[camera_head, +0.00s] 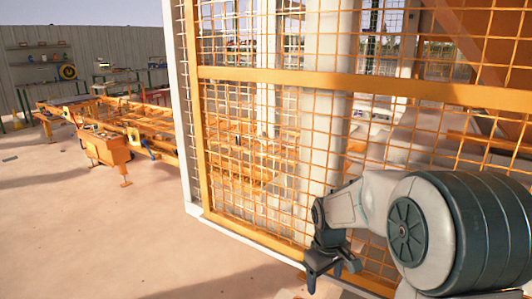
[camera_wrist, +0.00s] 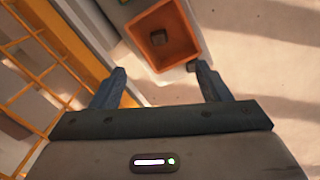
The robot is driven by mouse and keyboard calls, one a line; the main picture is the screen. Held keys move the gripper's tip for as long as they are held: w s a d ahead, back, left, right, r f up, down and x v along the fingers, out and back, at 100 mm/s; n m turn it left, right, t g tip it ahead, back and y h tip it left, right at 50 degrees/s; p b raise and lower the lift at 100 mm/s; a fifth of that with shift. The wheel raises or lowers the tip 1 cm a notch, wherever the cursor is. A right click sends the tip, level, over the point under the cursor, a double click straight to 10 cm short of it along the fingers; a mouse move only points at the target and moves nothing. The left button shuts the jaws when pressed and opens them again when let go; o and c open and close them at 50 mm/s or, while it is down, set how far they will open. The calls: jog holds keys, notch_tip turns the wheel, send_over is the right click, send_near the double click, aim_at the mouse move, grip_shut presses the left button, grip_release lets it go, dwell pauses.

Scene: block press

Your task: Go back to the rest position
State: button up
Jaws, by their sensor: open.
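My gripper (camera_head: 332,263) is at the lower right of the head view, in front of the orange mesh fence (camera_head: 258,130). In the wrist view my gripper (camera_wrist: 162,88) shows two blue-grey fingers spread wide apart. Nothing is between the fingers. The pale floor and part of an orange bin show beyond them.
The fence stands close behind my arm in the head view; its mesh (camera_wrist: 40,85) also fills the left of the wrist view. An orange conveyor frame (camera_head: 110,150) stands at left. Open floor (camera_head: 80,240) lies lower left.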

jog(key=s+r+m+t+p, duration=0.2)
jog(key=s+r+m+p, duration=0.4)
jog(key=s+r, duration=1.1)
jog(key=s+p, duration=0.2)
jog(key=p, duration=0.1)
jog(key=shift+s+a+r+y, duration=0.15)
jog(key=shift+s+r+y, duration=0.1)
jog(key=shift+r+y, duration=0.1)
